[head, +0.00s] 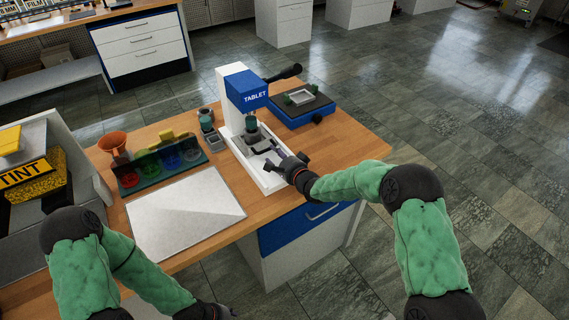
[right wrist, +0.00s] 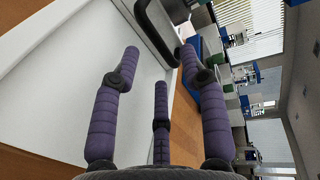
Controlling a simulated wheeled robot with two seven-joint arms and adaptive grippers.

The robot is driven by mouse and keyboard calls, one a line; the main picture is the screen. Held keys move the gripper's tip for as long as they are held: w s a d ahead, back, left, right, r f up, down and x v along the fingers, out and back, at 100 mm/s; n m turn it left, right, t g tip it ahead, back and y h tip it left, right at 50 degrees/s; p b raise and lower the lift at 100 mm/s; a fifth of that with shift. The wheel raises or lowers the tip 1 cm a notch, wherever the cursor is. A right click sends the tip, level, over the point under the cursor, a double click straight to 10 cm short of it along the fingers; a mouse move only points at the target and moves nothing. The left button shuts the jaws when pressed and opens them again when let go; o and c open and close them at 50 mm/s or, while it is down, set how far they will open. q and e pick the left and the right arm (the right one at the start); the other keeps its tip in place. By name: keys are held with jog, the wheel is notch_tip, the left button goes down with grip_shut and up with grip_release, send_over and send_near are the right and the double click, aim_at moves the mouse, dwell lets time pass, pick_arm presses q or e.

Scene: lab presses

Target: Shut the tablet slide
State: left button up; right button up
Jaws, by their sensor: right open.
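The tablet press, with its blue head (head: 246,91) marked TABLET, stands on the wooden bench. Its white base (head: 272,187) reaches toward me, with a grey slide plate (head: 262,146) under the press head. How far the slide is out is hard to tell. My right gripper (head: 272,162) is over the front of the base, fingers spread and empty. In the right wrist view, the open fingers (right wrist: 158,75) have a dark rounded bar (right wrist: 146,24) beyond their tips, beside the white base wall (right wrist: 60,70). My left gripper (head: 208,311) is at the bottom edge, mostly cut off.
A blue platform with a small tray (head: 301,97) sits right of the press. A rack of coloured pots (head: 160,167), an orange funnel (head: 113,142) and a white board (head: 185,213) lie to the left. The bench's right front corner is clear.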

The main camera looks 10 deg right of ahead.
jog(key=v, duration=0.6)
dwell(0.5)
